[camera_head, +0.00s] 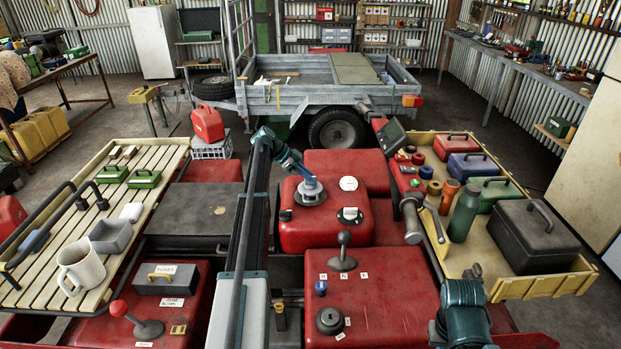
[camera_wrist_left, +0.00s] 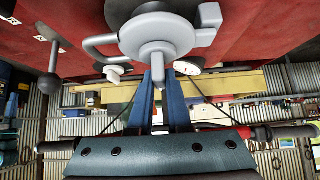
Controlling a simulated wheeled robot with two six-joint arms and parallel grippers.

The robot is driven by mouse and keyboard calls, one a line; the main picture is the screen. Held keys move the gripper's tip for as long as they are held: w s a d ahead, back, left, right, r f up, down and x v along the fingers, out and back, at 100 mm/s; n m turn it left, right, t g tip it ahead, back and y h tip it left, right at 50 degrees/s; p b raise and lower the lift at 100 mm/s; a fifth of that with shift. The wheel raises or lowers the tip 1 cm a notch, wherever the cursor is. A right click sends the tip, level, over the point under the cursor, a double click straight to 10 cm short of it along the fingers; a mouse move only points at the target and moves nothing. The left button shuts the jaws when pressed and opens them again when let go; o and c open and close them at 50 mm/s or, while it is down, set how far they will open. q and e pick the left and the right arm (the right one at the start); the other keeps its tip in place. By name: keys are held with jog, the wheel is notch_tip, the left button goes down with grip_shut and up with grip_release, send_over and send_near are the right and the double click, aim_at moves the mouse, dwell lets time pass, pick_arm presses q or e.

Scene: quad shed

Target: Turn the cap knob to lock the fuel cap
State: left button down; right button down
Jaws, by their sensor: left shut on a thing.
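The grey fuel cap (camera_head: 311,197) sits on the red tank (camera_head: 290,236), in the middle of the head view. Its light grey knob also shows in the left wrist view (camera_wrist_left: 157,35), with a curved loop at one side and a block at the other. My left gripper (camera_head: 307,180) reaches down to the cap from above. In the left wrist view its two blue fingers (camera_wrist_left: 159,80) are shut on the narrow end of the knob. The fingertips partly hide that end. My right arm shows at the lower right of the head view, but its jaws are not clear.
A shifter lever (camera_head: 344,240) and a key switch (camera_head: 329,320) stand nearer on the red body. A slatted rack (camera_head: 160,160) with a mug and boxes is at left. A yellow rack (camera_head: 528,285) with toolboxes and a green bottle is at right. A trailer stands behind.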

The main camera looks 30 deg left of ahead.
pick_arm(q)
jog(key=shift+s, duration=0.1)
jog(key=c, duration=0.9)
grip_release()
jog(key=shift+o, duration=0.2)
jog(key=p+v, duration=0.9)
jog(key=v, duration=0.4)
jog(key=shift+a+r+p, duration=0.2)
jog(key=shift+r+p, duration=0.1)
jog(key=shift+p, duration=0.1)
jog(key=shift+s, duration=0.1)
